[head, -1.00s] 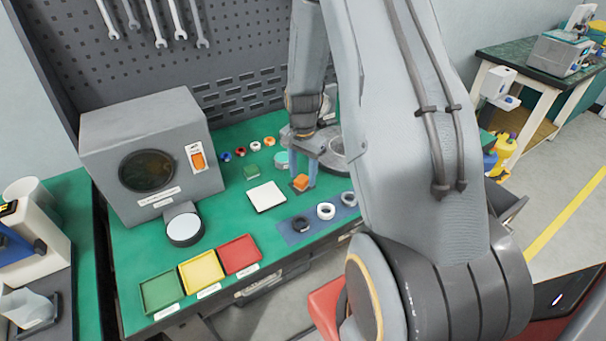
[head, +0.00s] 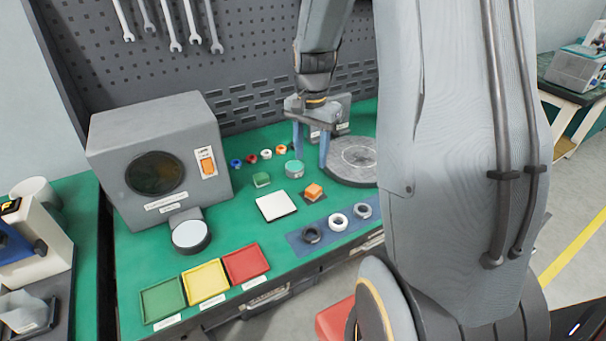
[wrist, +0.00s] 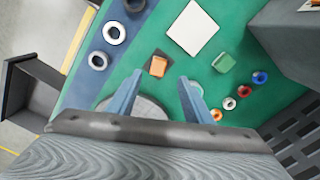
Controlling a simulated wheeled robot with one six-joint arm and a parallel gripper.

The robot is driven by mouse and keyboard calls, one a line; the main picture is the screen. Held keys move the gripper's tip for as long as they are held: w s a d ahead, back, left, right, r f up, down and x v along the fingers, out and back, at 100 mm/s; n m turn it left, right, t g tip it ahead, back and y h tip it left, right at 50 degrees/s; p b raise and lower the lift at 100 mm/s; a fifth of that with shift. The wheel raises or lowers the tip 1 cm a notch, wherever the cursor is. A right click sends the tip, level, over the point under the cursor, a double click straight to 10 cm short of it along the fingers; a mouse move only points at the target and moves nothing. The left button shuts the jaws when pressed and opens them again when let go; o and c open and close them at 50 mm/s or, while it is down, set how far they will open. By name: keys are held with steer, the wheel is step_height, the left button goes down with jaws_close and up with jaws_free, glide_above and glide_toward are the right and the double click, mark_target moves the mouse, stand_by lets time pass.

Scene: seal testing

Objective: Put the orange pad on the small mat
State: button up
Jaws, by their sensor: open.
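The orange pad (head: 314,189) lies on a small dark brown mat (head: 308,198) on the green bench top; only the mat's edges show around it. In the wrist view the orange pad (wrist: 157,65) is just beyond the fingertips, with brown mat edges beside it. My gripper (head: 311,163) is open and empty, its blue fingers above and behind the pad, apart from it. Both fingers also show in the wrist view (wrist: 161,78).
A white square plate (head: 267,212) lies left of the pad, with a green block (head: 261,180) and teal cylinder (head: 294,169) behind. A blue strip (head: 324,236) with rings lies in front. A round grey disc (head: 352,172) is at right.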

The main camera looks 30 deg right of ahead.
steer(key=s+a+r+n+t, duration=0.1)
steer(key=s+a+r+n, duration=0.1)
steer(key=s+a+n, duration=0.9)
steer(key=s+a, duration=0.2)
steer(key=s, duration=0.1)
steer(key=shift+a+n, duration=0.2)
steer(key=shift+n, duration=0.1)
